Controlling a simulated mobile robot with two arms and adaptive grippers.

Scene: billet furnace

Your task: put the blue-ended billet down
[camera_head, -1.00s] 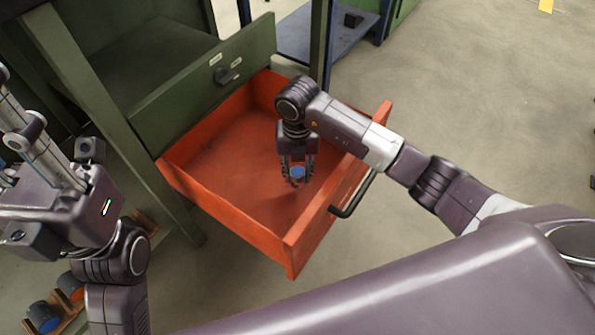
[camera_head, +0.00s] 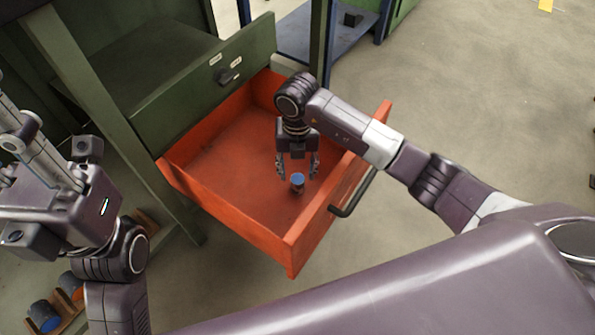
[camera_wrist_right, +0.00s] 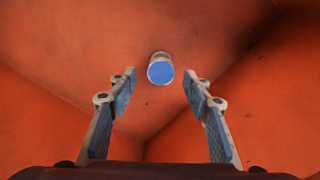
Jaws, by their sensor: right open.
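The blue-ended billet (camera_head: 297,184) stands on the floor of the open orange drawer (camera_head: 225,205), its blue end up. My right gripper (camera_head: 297,172) is open over the drawer, with its fingertips just above and to either side of the billet. In the right wrist view the billet (camera_wrist_right: 160,69) shows beyond the gap between the two spread fingers (camera_wrist_right: 158,90), apart from both.
The drawer's walls surround the billet, and a black handle (camera_head: 352,195) is on its front. A closed green drawer (camera_head: 205,85) is behind. More billets (camera_head: 44,315), one blue-ended, lie in a rack at the lower left. The drawer floor around the billet is clear.

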